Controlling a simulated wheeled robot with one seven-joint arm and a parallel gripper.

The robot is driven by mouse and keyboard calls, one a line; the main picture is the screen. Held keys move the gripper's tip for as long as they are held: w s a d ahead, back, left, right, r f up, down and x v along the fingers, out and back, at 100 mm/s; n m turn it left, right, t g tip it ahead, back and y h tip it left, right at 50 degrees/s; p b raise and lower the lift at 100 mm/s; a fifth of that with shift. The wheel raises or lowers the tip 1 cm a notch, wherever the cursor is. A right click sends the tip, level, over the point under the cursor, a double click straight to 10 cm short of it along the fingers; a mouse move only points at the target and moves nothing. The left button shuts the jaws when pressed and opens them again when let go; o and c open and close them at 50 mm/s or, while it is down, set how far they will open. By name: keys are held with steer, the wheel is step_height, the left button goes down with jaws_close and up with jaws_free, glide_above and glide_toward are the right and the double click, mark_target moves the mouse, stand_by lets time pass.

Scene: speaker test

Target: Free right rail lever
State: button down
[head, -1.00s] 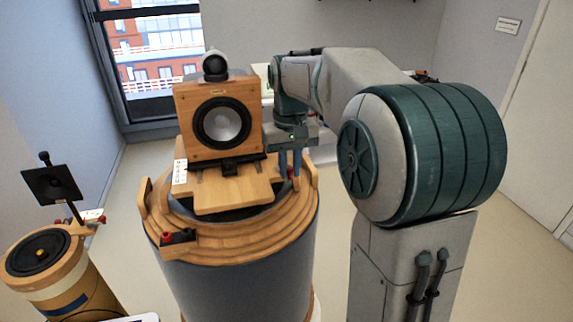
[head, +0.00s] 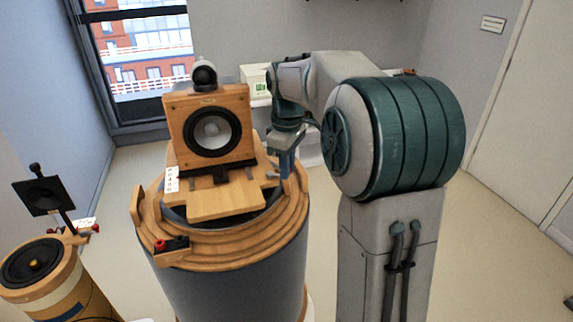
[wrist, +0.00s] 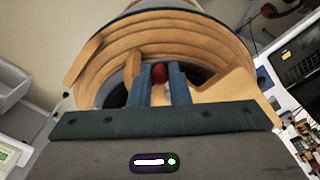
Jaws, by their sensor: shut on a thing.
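The lever's red knob (wrist: 159,73) shows between the two blue fingers of my gripper (wrist: 160,84) in the wrist view. My gripper is shut on this lever; its shaft is mostly hidden. In the head view my gripper (head: 286,165) points down at the right side of the wooden sliding board (head: 222,200), and the red knob is hidden there. The wooden speaker (head: 211,130), with a round driver and a small tweeter on top, stands upright on the board. I cannot tell whether the lever is clear of the rail.
The board rests on a round drum with stepped wooden rings (head: 285,225). A red-knobbed black block (head: 172,246) sits at its front left. A smaller drum (head: 40,262) with a black plate on a post stands at far left. A keyboard or laptop (wrist: 298,62) lies right in the wrist view.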

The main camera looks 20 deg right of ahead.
steer(key=shift+w+r+n, duration=0.1)
steer(key=shift+w+n, duration=0.05)
steer(key=shift+n, duration=0.35)
steer(key=c, duration=1.4)
jaws_free()
steer(key=shift+o, duration=0.2)
step_height(320, 180, up, 14)
steer(key=s+a+f+m+t, duration=0.2)
steer(key=s+f+m, duration=0.3)
steer(key=s+f, duration=0.3)
steer(key=s+a+f+m+t, duration=0.1)
steer(key=s+a+f+m, duration=0.1)
steer(key=s+f+m, duration=0.3)
steer(key=s+f, duration=0.4)
steer(key=s, duration=0.6)
steer(key=shift+s+f+m+t, duration=0.3)
steer(key=shift+s+t, duration=0.1)
